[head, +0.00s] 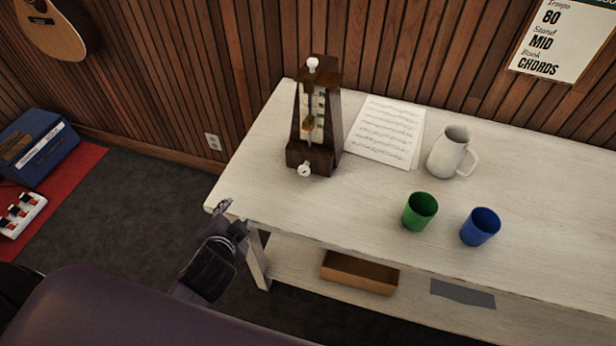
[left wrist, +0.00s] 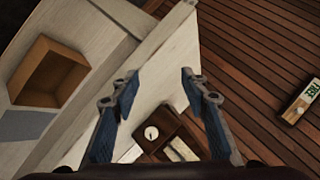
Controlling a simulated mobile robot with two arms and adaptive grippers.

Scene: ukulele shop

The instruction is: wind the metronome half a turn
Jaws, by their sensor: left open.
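The metronome (head: 325,120) is a dark brown wooden pyramid standing upright on the left part of the white table. A white round winding knob (head: 304,170) sits low on its front face. A white knob also tops the metronome. In the left wrist view the metronome (left wrist: 175,132) appears between and beyond my fingers, with the round white knob (left wrist: 151,132) facing me. My left gripper (head: 232,215) is open and empty near the table's front left corner, apart from the metronome. My right gripper is not in view.
On the table (head: 370,205) are sheet music (head: 388,130), a white pitcher (head: 450,152), a green cup (head: 420,211) and a blue cup (head: 480,227). A lower shelf holds an open brown box (head: 360,273). The tabletop in front of the metronome is clear.

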